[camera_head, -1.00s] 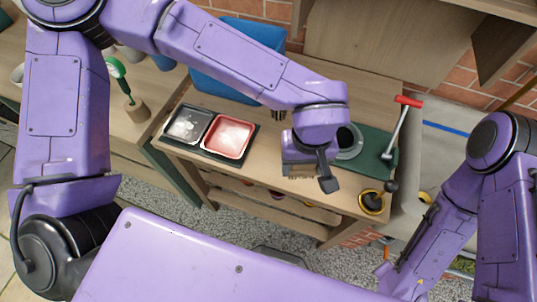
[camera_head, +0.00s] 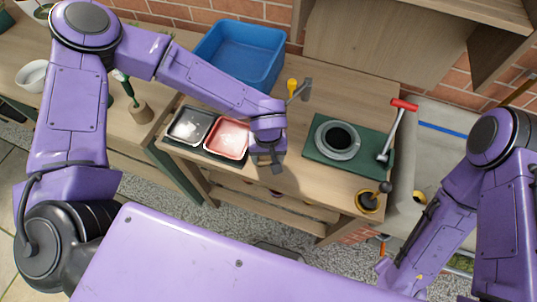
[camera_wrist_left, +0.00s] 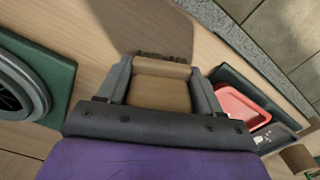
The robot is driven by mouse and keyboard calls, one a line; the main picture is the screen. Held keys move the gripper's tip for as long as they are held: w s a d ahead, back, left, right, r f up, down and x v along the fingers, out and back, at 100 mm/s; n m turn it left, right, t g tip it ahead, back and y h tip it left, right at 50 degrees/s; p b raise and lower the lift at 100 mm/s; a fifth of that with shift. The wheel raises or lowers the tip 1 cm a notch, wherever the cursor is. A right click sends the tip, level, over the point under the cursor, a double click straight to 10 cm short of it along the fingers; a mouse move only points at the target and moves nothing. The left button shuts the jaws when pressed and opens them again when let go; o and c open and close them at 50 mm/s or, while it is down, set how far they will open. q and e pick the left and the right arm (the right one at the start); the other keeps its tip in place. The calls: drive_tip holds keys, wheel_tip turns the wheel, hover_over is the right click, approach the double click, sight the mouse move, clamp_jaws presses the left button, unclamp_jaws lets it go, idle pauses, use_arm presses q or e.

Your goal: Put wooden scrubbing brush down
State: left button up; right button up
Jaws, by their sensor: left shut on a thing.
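My left gripper (camera_head: 266,160) is over the front of the wooden bench, just right of the red tray. In the left wrist view my left gripper (camera_wrist_left: 163,85) is shut on the wooden scrubbing brush (camera_wrist_left: 160,92), a pale wooden block held between the two fingers. Its dark bristles show along the far edge, with a shadow on the wood beyond. In the head view the arm mostly hides the brush. I cannot tell whether it touches the bench. My right arm comes in at the right; its gripper is out of view.
The red tray (camera_head: 227,138) and a grey tray (camera_head: 190,125) lie left of the gripper. A green board (camera_head: 318,150) with a round grey piece (camera_head: 338,139) and a red-handled lever (camera_head: 403,104) is to the right. A blue bin (camera_head: 238,52) stands behind. Bench between is clear.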

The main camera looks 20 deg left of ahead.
use_arm(q)
drive_tip(key=shift+f, duration=0.1)
drive_tip(key=o, duration=1)
wheel_tip(320, 180, up, 12)
drive_tip(key=shift+r+b, duration=0.15)
drive_tip(key=shift+b, duration=0.25)
